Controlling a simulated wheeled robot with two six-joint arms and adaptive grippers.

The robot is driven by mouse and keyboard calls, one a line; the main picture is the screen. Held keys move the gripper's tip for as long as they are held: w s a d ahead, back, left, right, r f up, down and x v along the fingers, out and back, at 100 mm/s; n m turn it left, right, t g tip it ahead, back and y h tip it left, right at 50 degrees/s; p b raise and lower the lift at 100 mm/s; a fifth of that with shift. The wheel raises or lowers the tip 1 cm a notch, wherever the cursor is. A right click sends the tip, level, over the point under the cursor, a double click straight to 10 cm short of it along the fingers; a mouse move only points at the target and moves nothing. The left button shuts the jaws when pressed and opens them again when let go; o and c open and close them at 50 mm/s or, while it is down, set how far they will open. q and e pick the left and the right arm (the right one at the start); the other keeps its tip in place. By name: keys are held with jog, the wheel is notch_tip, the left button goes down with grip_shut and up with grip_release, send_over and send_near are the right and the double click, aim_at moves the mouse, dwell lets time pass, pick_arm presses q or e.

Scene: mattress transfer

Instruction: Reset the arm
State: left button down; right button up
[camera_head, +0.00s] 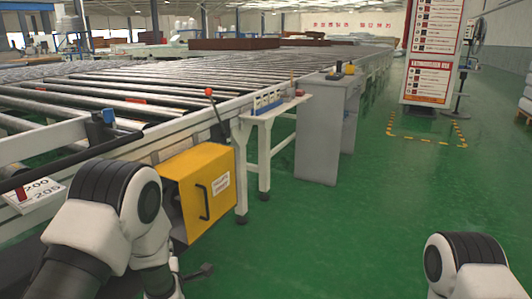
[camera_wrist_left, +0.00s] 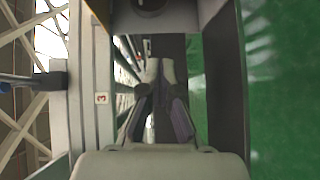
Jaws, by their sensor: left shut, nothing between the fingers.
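My left arm (camera_head: 100,215) comes in at the lower left of the head view, in front of the roller conveyor's near end. Its gripper is not clearly visible there. In the left wrist view my left gripper (camera_wrist_left: 160,68) is shut, its fingertips together with nothing between them. A grey panel and green floor lie around it in that view. Only part of my right arm (camera_head: 465,265) shows at the lower right of the head view; its gripper is out of frame.
A long roller conveyor (camera_head: 165,91) runs away from the left. A yellow box (camera_head: 196,187) with a handle is on its near side. A grey control cabinet (camera_head: 322,135) stands at centre, and a sign board (camera_head: 432,50) at right. Green floor (camera_head: 345,235) is clear at centre right.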

pick_arm(q)
jog(key=s+d+f+m+g+h, duration=0.1)
jog(key=s+f+m+g+h, duration=0.5)
jog(key=s+f, duration=1.5)
jog(key=s+d+f+m+g, duration=0.2)
jog(key=s+m+g, duration=0.3)
jog(key=s+m, duration=0.35)
jog(key=s+d+f+m+g, duration=0.25)
jog(key=s+m+g, duration=0.35)
jog(key=s, duration=0.4)
notch_tip(320, 180, up, 37)
jog(key=m+t+p, duration=0.1)
jog(key=p, duration=3.6)
jog(key=shift+w+d+h, duration=0.15)
jog(key=shift+w+h, duration=0.1)
jog(key=shift+h, duration=0.05)
jog(key=shift+s+m, duration=0.1)
jog(key=shift+m, duration=0.15)
